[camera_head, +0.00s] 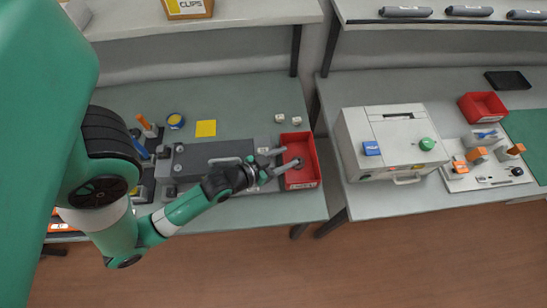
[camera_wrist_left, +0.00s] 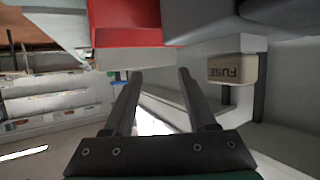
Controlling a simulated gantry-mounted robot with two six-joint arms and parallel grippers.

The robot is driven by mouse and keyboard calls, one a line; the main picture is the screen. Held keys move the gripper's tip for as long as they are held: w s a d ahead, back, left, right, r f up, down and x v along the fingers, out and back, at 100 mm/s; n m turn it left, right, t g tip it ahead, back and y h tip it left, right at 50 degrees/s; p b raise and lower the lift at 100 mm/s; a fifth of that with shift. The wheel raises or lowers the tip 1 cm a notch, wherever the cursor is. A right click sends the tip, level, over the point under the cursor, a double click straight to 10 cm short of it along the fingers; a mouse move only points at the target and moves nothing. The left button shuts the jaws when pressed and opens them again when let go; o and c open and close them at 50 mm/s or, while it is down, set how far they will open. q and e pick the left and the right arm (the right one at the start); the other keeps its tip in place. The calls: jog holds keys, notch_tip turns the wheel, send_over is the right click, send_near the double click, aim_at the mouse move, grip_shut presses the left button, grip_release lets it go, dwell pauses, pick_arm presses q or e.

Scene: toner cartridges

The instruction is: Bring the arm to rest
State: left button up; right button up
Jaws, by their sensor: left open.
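My left gripper (camera_head: 277,163) reaches over the left desk, at the left side of a red bin (camera_head: 310,150). Its two fingers are apart with nothing between them. The open fingers also show in the left wrist view (camera_wrist_left: 158,85), with a red surface that looks like the bin (camera_wrist_left: 125,18) above them. My right gripper is in neither view. Several dark grey toner cartridges (camera_head: 405,12) lie on the upper right shelf.
A dark grey device (camera_head: 205,160) sits under my left forearm. A white printer-like box (camera_head: 390,140) stands on the right desk, beside a second red bin (camera_head: 483,107). A box marked FUSE (camera_wrist_left: 232,69) shows in the wrist view. A gap separates the desks.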

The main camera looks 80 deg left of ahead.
pick_arm(q)
jog(key=v, duration=0.6)
jog(key=shift+s, duration=0.15)
